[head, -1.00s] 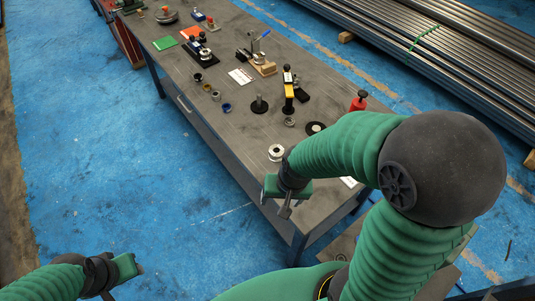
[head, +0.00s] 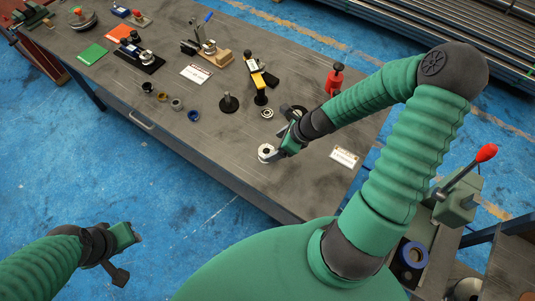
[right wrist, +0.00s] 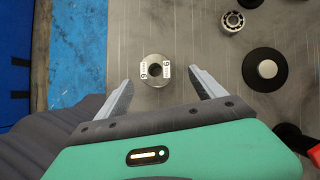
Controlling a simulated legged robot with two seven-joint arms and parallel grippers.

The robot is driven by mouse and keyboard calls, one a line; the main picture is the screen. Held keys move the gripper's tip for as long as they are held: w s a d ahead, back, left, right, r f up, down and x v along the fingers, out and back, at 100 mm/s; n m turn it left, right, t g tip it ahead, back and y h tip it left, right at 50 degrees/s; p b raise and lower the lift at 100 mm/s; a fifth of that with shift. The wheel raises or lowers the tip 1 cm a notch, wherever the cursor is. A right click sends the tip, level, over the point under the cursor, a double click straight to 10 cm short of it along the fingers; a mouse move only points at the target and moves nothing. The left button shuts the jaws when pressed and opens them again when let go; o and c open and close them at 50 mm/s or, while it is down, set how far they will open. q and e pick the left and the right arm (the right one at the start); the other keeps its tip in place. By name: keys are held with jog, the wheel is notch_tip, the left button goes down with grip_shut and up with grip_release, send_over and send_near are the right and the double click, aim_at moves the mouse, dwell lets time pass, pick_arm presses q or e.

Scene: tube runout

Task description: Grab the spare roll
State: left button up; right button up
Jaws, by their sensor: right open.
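A silver roll (head: 266,152) with a centre hole lies flat near the front edge of the grey workbench (head: 230,150). In the right wrist view the roll (right wrist: 156,84) carries two white labels, one each side of the hole. My right gripper (head: 277,152) is at the roll in the head view. In the right wrist view its open fingers (right wrist: 160,77) show on either side of the roll, with bare bench between. My left gripper (head: 133,234) hangs over the blue floor, away from the bench; its jaw gap is not clear.
A bearing (right wrist: 232,22) and a black disc (right wrist: 264,69) lie right of the roll in the wrist view. A red bottle-like object (head: 334,80), a card (head: 345,156) and several small rings stand or lie on the bench. A red-knobbed lever (head: 468,170) is at the right.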

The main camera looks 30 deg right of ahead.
aim_at(267, 151)
jog(key=x, duration=0.3)
jog(key=a+x, duration=0.1)
jog(key=x, duration=0.2)
jog(key=shift+s, duration=0.15)
jog(key=shift+w+d+f, duration=0.15)
jog(key=shift+w+f, duration=0.05)
grip_shut()
